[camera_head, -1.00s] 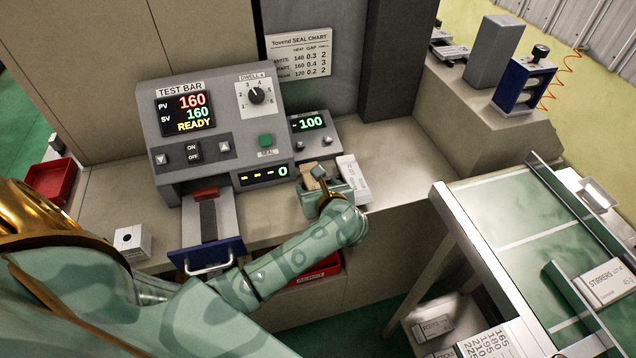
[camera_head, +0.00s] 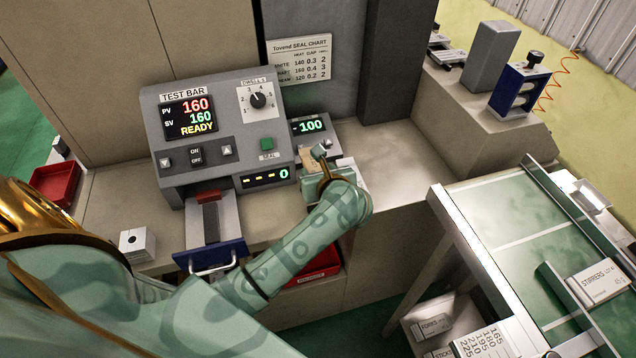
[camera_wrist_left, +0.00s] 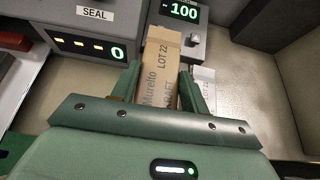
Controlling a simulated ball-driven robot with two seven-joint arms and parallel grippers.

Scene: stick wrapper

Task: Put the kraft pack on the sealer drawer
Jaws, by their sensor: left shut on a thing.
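The kraft pack (camera_wrist_left: 160,65) is a brown block with "LOT 22" and "KRAFT" lettering in the left wrist view. My left gripper (camera_wrist_left: 158,88) is shut on it, a green finger on each side. In the head view the pack (camera_head: 311,160) shows only in part behind my left gripper (camera_head: 322,172), right of the sealer's body. The sealer drawer (camera_head: 211,222) stands pulled out at the sealer's front, with a blue front and a metal handle; no pack lies on it. My right gripper is not in view.
A white pack (camera_wrist_left: 204,78) is beside the kraft pack. The sealer (camera_head: 215,130) reads 160 and READY. A small white block (camera_head: 137,244) stands left of the drawer. Red bins (camera_head: 57,183) are at the left and below the bench. A green-topped table (camera_head: 500,220) is at right.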

